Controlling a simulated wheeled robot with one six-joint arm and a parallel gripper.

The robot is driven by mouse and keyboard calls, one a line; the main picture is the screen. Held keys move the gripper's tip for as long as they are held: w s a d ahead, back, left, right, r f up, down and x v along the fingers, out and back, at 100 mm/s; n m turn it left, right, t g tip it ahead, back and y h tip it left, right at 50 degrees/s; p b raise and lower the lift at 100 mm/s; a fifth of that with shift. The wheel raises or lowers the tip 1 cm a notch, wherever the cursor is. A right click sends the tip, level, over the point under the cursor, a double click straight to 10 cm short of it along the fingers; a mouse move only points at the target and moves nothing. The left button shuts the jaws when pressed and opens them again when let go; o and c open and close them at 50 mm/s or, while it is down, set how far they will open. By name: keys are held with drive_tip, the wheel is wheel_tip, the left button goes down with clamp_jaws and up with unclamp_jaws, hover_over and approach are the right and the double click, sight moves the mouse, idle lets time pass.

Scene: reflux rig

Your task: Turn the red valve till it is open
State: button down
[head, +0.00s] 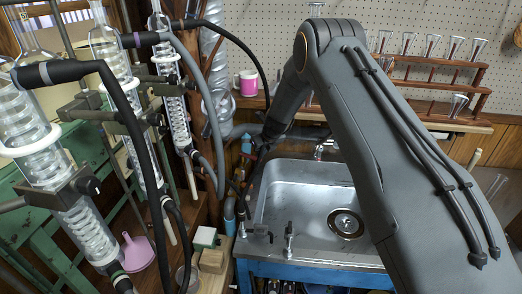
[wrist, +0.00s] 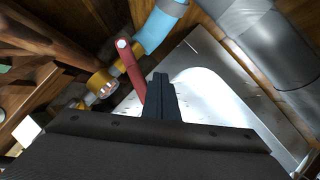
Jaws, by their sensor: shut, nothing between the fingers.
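The red valve's lever handle (wrist: 132,70) shows in the wrist view, with a pale bolt head at its upper end. It slants down to the right and looks roughly crosswise to the pipe behind it. A brass-coloured fitting (wrist: 100,86) sits just left of the handle. My gripper (wrist: 160,82) is shut and empty, its fingertips just right of the handle's lower end; I cannot tell whether they touch it. In the head view my gripper is a dark shape by the sink's back left corner, and the valve there is too small to make out clearly.
A steel sink (head: 302,190) lies right of the valve area, with a tap (head: 325,148) behind it. Glass condensers (head: 105,55) and black hoses crowd the left. A blue pipe section (wrist: 162,28) and a grey duct (wrist: 245,40) run close to my gripper. A pink mug (head: 248,83) stands behind.

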drive_tip(key=shift+s+a, duration=0.25)
drive_tip(key=shift+s, duration=0.35)
drive_tip(key=shift+s+a, duration=0.25)
drive_tip(key=shift+s, duration=0.35)
drive_tip(key=s+a+p, duration=0.2)
drive_tip(key=a, duration=0.1)
drive_tip(key=s+a+p, duration=0.1)
drive_tip(key=a, duration=0.1)
drive_tip(key=shift+s+a, duration=0.2)
drive_tip(key=shift+s, duration=0.2)
drive_tip(key=shift+w+d+r, duration=0.1)
drive_tip(key=r+p, duration=0.2)
drive_tip(key=d+r+p, duration=0.1)
drive_tip(key=r+p, duration=0.1)
drive_tip(key=shift+w+r, duration=0.1)
drive_tip(key=shift+r, duration=0.05)
